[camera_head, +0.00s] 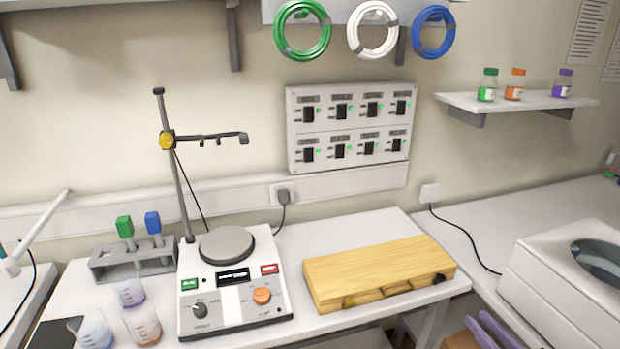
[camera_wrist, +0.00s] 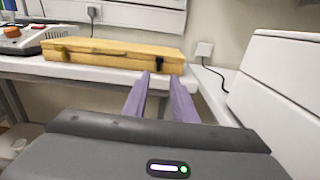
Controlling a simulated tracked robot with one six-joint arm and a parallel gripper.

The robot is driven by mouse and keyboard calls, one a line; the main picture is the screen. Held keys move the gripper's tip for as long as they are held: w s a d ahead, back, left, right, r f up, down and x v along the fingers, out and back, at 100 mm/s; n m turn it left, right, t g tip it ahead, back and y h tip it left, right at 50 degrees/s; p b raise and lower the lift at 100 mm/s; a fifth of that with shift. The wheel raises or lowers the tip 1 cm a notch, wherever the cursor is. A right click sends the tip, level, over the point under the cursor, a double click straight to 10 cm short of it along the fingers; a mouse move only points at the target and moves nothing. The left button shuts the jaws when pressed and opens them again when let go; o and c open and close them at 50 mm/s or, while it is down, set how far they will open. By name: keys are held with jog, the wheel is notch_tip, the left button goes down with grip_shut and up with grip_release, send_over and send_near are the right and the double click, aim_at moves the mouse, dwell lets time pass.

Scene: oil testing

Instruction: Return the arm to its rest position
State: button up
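My gripper (camera_wrist: 160,76) shows in the wrist view as two purple fingers standing apart, with nothing between them. Behind the fingertips, in the wrist view, is the front of a closed wooden case (camera_wrist: 110,60) on the bench. In the head view my gripper (camera_head: 479,318) shows only partly at the lower right edge, below the bench top and between the wooden case (camera_head: 375,265) and a white machine (camera_head: 545,290). The rest of my arm is out of the head view.
A hotplate stirrer (camera_head: 230,285) with a clamp stand, a grey rack (camera_head: 110,262) and several beakers stand on the left of the bench (camera_head: 320,235). A shelf (camera_head: 520,102) with three bottles hangs at the right. A cardboard-coloured box (camera_head: 460,341) is low beside my gripper.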

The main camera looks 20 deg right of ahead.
jog(key=s+a+f+n+g+y, duration=0.2)
jog(key=s+a+n+g+y, duration=0.1)
jog(key=a+n+g, duration=0.55)
jog(key=s+a+f+n+g+y, duration=0.2)
jog(key=s+a+n+g+y, duration=0.3)
jog(key=a+n, duration=0.55)
jog(key=w+a+r+n+h, duration=0.2)
jog(key=a+r+n+h, duration=0.2)
jog(key=a+r+n, duration=0.4)
jog(key=w+a+r+n+t+h, duration=0.1)
jog(key=a+r+n+h, duration=0.3)
jog(key=a+r+n, duration=0.4)
notch_tip(320, 180, up, 2)
jog(key=shift+w+n, duration=0.4)
jog(key=shift+w, duration=0.45)
